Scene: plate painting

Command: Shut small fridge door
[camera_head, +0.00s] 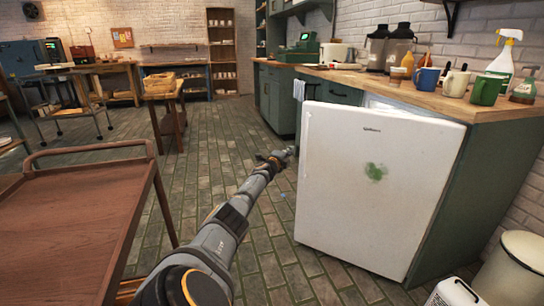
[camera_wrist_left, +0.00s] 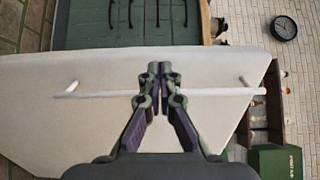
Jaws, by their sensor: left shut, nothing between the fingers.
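The small white fridge door (camera_head: 355,215) fills the right middle of the head view, with a green smudge on its front. It appears ajar, angled out from the counter, with a pale strip visible behind its top edge. My left gripper (camera_head: 287,154) is just left of the door's left edge in the head view. In the left wrist view the white door (camera_wrist_left: 60,125) and its pale bar handle (camera_wrist_left: 215,92) lie beyond my left gripper (camera_wrist_left: 160,68). The fingers are shut and empty, overlapping the handle in that view; contact cannot be told. My right gripper is not in view.
A wooden countertop (camera_head: 405,88) with mugs and bottles runs above the fridge. A brown cart (camera_head: 65,225) stands at the left. A cream bin (camera_head: 515,265) is at the lower right. Brick-tiled floor (camera_head: 235,150) is clear between cart and fridge.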

